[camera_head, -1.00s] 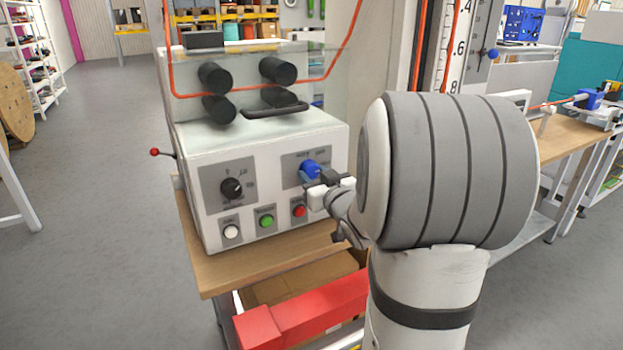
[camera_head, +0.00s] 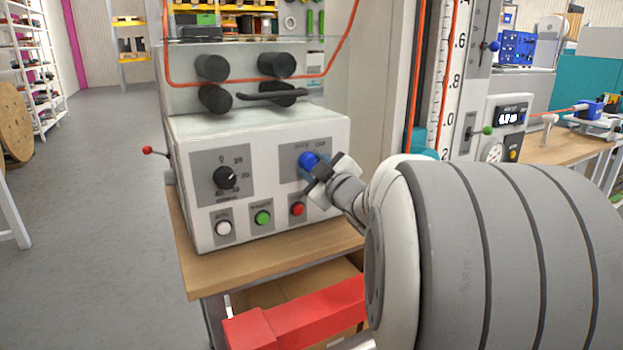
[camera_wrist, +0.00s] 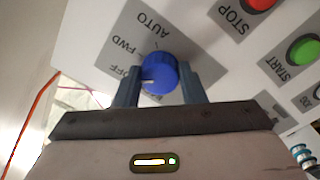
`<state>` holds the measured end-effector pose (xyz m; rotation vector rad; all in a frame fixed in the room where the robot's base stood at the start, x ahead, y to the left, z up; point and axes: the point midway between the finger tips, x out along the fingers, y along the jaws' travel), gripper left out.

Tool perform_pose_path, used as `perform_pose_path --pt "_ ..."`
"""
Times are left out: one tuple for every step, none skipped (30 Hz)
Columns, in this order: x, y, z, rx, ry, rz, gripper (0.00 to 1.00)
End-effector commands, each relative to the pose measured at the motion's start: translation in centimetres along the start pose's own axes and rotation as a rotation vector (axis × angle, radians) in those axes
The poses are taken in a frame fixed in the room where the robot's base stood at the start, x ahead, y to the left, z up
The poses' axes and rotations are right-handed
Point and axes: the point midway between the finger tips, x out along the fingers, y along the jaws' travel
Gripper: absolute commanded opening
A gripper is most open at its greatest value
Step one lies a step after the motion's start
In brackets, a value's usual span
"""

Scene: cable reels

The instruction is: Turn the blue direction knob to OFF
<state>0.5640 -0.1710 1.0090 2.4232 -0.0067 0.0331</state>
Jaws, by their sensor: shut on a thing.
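The blue direction knob (camera_head: 307,160) sits on a grey plate at the upper right of the white machine's front. In the wrist view the knob (camera_wrist: 158,68) is between the two fingers of my gripper (camera_wrist: 161,80), which is shut on it. My gripper also shows in the head view (camera_head: 314,168), tilted against the knob. The labels AUTO, FWD and OFF (camera_wrist: 132,74) stand around the knob's left side in the wrist view, with OFF partly hidden by a finger. A pale mark on the knob's rim points left, roughly toward OFF.
A black dial (camera_head: 226,178) is left of the knob. White, green (camera_head: 263,218) and red (camera_head: 297,209) buttons sit below. The red STOP button and green START button (camera_wrist: 304,50) are right of the knob in the wrist view. A red beam (camera_head: 300,318) lies below the table.

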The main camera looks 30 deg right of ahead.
Motion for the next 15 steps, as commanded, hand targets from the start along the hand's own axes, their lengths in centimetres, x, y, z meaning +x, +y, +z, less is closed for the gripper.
perform_pose_path --pt "-0.02 -0.19 0.21 -0.018 0.0 -0.001 0.14" --pt "-0.02 -0.17 0.19 -0.027 0.0 -0.001 0.14" --pt "-0.02 -0.16 0.17 -0.037 0.001 -0.001 0.14" --pt "-0.02 -0.14 0.15 -0.044 0.001 -0.001 0.14" --pt "-0.02 -0.13 0.13 -0.049 0.001 -0.001 0.14" --pt "-0.02 -0.1 0.11 -0.056 0.002 -0.001 0.14" --pt "-0.02 -0.09 0.09 -0.06 0.002 -0.001 0.14" --pt "-0.02 -0.07 0.08 -0.063 0.002 -0.001 0.14" --pt "-0.02 -0.05 0.06 -0.066 0.002 -0.001 0.14" --pt "-0.02 -0.04 0.05 -0.067 0.002 -0.001 0.14" --pt "-0.01 -0.03 0.05 -0.068 0.002 -0.001 0.14" --pt "-0.01 -0.03 0.04 -0.068 0.002 -0.001 0.14" --pt "-0.01 -0.02 0.03 -0.069 0.002 -0.001 0.14" --pt "-0.01 -0.02 0.03 -0.068 0.002 -0.001 0.14" --pt "-0.01 -0.01 0.03 -0.068 0.002 -0.001 0.14"
